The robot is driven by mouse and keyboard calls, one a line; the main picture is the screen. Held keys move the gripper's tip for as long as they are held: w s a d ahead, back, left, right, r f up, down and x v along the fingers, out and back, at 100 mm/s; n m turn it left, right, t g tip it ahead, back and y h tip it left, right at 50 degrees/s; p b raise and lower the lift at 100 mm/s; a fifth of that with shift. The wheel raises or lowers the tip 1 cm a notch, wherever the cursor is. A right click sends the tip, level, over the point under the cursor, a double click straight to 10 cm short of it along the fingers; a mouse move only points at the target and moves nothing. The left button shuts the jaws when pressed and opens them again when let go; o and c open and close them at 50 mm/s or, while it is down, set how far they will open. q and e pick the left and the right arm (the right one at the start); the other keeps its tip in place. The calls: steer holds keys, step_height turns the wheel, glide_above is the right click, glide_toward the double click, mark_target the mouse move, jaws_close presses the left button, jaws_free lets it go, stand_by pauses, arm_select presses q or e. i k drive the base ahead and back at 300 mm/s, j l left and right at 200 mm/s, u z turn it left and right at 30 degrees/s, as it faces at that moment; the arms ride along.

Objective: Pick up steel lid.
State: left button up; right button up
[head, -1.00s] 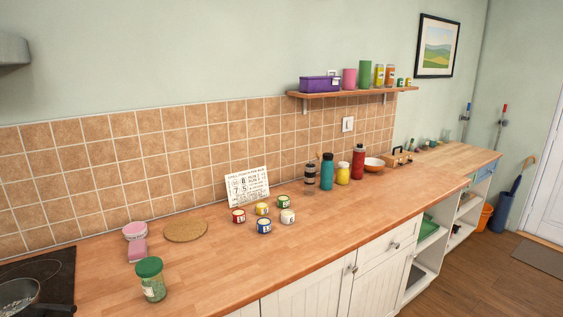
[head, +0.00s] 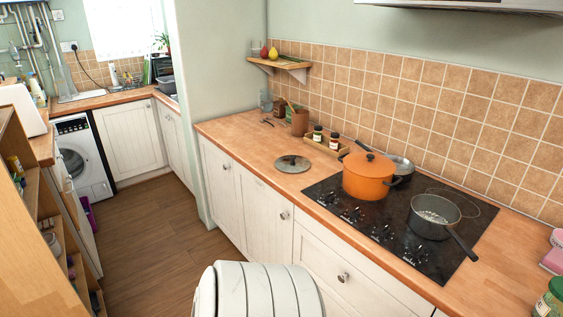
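A round grey steel lid (head: 292,163) with a dark knob lies flat on the wooden counter (head: 240,140), left of the hob. Nothing covers it. Neither of my grippers is in view. A white rounded part of my own body shows at the bottom edge, and no gripper shows on it.
The black hob (head: 375,228) holds an orange lidded pot (head: 368,178), a lighter pan (head: 399,165) behind it and a dark saucepan (head: 434,216). A wooden tray (head: 326,148) with small jars stands behind the lid. Floor (head: 160,230) is clear at left.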

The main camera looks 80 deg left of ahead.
mark_target(291, 164)
steer(key=u, duration=2.45)
steer(key=i+u, duration=0.3)
steer(key=i, duration=0.3)
